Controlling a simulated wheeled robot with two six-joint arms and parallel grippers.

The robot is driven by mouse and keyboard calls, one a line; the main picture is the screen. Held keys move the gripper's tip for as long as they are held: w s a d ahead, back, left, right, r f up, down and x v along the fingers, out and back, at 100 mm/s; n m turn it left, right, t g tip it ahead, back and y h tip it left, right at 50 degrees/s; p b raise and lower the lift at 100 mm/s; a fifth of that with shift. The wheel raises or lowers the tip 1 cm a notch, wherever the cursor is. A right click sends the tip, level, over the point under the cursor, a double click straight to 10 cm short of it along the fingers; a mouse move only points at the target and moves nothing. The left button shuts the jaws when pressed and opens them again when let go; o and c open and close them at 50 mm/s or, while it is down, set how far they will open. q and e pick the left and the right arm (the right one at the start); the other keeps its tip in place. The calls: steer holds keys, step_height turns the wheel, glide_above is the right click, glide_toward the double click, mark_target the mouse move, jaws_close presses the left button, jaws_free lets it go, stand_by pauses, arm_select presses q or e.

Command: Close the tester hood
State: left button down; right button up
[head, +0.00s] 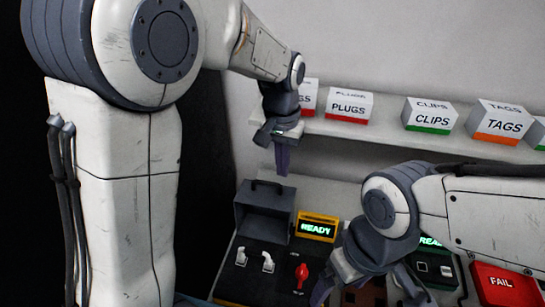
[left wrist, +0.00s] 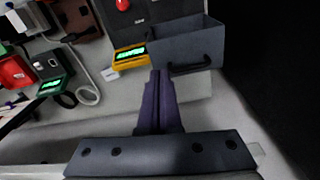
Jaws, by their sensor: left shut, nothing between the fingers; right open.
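The tester hood (head: 264,213) is a dark grey box-shaped cover with a bar handle on its top edge. It stands raised at the back of the black tester panel (head: 252,284), whose white connectors and red lever lie uncovered. The hood and its handle also show at the top of the left wrist view (left wrist: 187,45). My left gripper (head: 282,172) is shut and empty, pointing down above and slightly right of the hood, apart from it in the head view. Its closed fingers show in the left wrist view (left wrist: 156,78). My right gripper (head: 366,289) is open at the front, right of the tester panel.
A yellow display (head: 317,228) reading READY stands right of the hood. A red FAIL box (head: 505,285) and a second, green-lit device (head: 436,268) are at the right. A shelf (head: 390,133) with labelled boxes runs along the wall behind my left gripper.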

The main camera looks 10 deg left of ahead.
arm_select(q)
steer(key=w+a+n, duration=0.2)
steer(key=w+a, duration=0.4)
steer(key=f+p, duration=0.1)
steer(key=f, duration=0.2)
steer(key=f+p, duration=0.1)
steer(key=f, duration=0.2)
steer(key=f+p, duration=0.1)
steer(key=f, duration=0.1)
steer(key=shift+w+d+f, duration=0.2)
steer(key=shift+w+f, duration=0.05)
steer(key=shift+f, duration=0.15)
steer(key=shift+f+p, duration=0.35)
steer(key=shift+f, duration=0.2)
